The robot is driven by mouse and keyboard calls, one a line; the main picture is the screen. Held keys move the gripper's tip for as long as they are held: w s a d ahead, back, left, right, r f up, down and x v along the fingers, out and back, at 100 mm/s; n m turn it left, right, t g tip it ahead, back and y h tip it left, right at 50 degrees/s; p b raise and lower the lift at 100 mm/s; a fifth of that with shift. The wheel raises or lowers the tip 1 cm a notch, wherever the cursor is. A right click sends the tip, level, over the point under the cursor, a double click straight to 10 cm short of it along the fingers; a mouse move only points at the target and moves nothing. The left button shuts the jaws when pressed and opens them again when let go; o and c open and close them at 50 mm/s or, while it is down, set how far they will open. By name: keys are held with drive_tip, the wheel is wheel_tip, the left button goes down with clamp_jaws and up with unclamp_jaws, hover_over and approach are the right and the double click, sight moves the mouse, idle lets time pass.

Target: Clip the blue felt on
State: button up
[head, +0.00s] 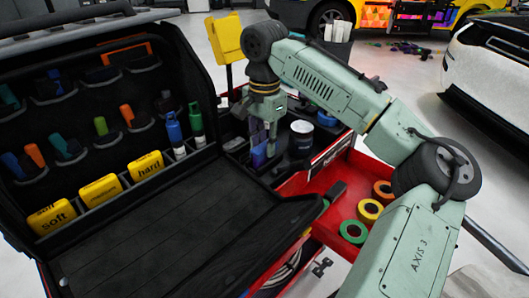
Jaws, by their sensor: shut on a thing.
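My gripper (271,151) points down into the dark organiser tray at the cart's back corner. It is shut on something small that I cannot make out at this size. A dark blue and purple flat piece (259,156) shows right beside the fingers, on their left. I cannot tell whether it is the blue felt or whether the fingers touch it. Another bright blue item (326,119) lies farther right, partly hidden behind my arm. The clip place for the felt cannot be made out.
An open black tool case (150,235) holds yellow blocks (146,165), coloured tools and blue (174,128) and green (196,120) bottles. A dark cup (301,139) stands right of my gripper. A red drawer (335,190) holds tape rolls (353,232). The case's front floor is clear.

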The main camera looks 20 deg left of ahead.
drive_tip(key=o, duration=0.8)
drive_tip(key=shift+o, duration=0.2)
wheel_tip(320, 180, up, 12)
idle(0.4)
